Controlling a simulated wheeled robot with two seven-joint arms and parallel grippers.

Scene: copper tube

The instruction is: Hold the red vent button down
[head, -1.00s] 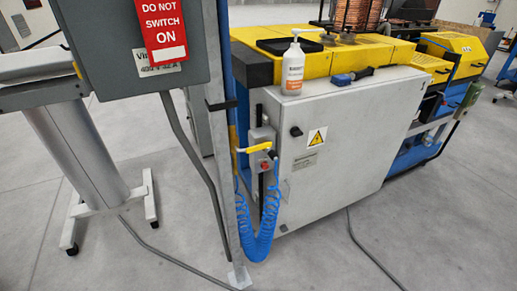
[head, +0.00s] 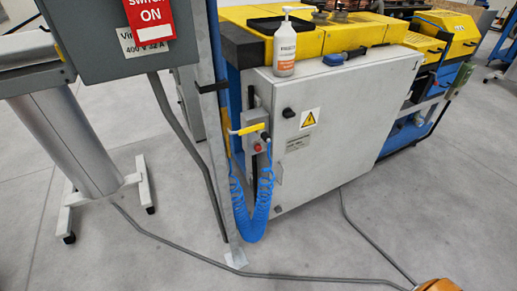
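The red vent button (head: 257,149) is a small round red spot on the front of a small grey valve box (head: 254,141) in the head view, left of the picture's middle. A yellow lever (head: 246,129) lies across the box above the button. A coiled blue air hose (head: 261,205) hangs below it. The button is too small to tell whether it is pressed. Neither of my grippers shows, and nothing is seen touching the button.
A grey post (head: 216,170) stands just left of the valve box. A white cabinet (head: 350,130) stands right of it, with a pump bottle (head: 285,50) above. A dark cable (head: 180,248) crosses the open floor. An unclear orange shape (head: 435,286) enters at bottom right.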

